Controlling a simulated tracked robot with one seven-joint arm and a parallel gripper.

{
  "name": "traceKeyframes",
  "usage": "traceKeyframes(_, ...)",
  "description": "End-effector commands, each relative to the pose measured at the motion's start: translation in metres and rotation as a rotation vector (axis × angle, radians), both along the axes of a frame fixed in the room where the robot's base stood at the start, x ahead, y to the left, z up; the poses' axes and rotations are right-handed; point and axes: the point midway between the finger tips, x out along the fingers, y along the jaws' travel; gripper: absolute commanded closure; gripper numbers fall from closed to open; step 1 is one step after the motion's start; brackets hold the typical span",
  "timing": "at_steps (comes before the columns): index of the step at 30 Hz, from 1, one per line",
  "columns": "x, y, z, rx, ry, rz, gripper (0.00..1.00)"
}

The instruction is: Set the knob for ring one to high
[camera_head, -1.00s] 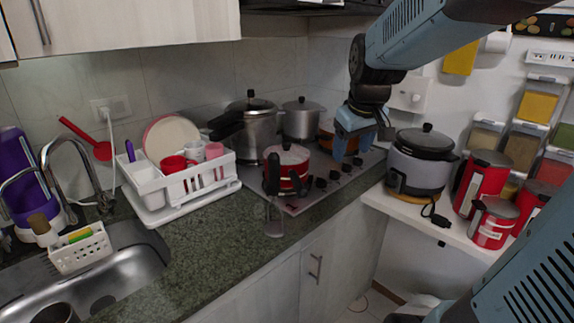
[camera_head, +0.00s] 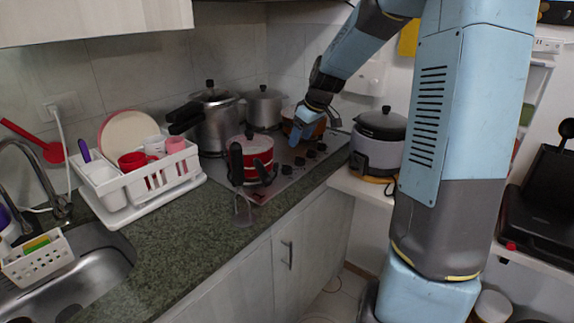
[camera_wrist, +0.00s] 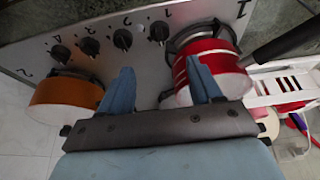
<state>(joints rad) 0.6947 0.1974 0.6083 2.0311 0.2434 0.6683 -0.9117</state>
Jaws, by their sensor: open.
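The cooktop (camera_head: 268,192) carries a row of several black knobs along its edge. In the wrist view the knobs (camera_wrist: 122,39) stand in a slanting row above my fingers. The knob at the right end of the row (camera_wrist: 159,31) is nearest a printed "1"; a "2" is printed near the left end. Their settings are too small to read. My gripper (camera_wrist: 160,88) is open and empty, its blue fingers apart. In the head view my gripper (camera_head: 301,130) hangs over the back right of the cooktop, above and apart from the knobs (camera_head: 311,153).
A red pot (camera_head: 250,149) stands on the front of the cooktop, an orange pot (camera_wrist: 66,91) near the other end. Steel pots (camera_head: 263,108) are behind. A rice cooker (camera_head: 379,139) stands to the right, a dish rack (camera_head: 148,180) to the left.

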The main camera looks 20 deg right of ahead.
Motion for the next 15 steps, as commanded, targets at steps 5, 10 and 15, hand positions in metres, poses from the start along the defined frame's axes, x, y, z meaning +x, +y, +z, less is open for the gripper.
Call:
traceKeyframes(5, 0.008, 0.007, -0.025, 0.001, 0.002, 0.003, 0.36)
traceKeyframes(10, 0.017, 0.014, -0.053, 0.002, 0.003, 0.002, 0.36)
traceKeyframes(15, 0.026, 0.021, -0.080, 0.002, 0.002, 0.001, 0.36)
